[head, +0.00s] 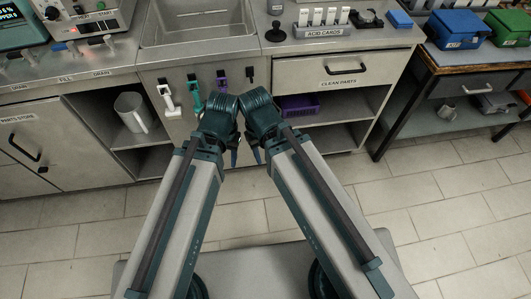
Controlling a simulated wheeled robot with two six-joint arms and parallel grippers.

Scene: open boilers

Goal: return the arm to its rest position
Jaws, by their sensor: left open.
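My two arms come up from the bottom of the head view and lean toward each other, with their wrists close together at the middle. My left gripper (234,157) points down below the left wrist; it is open, and I see nothing held in it. My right gripper (256,156) points down below the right wrist, mostly hidden by its own arm, so its jaw state is unclear. Both hang in front of the counter, apart from the things on it.
A steel sink (198,40) is set in the counter, with white, teal and purple tools hung below it. A white pitcher (133,112) stands in the open cabinet. The clean parts drawer (310,76) is shut. Blue (456,30) and green (508,28) bins stand right. The tiled floor is clear.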

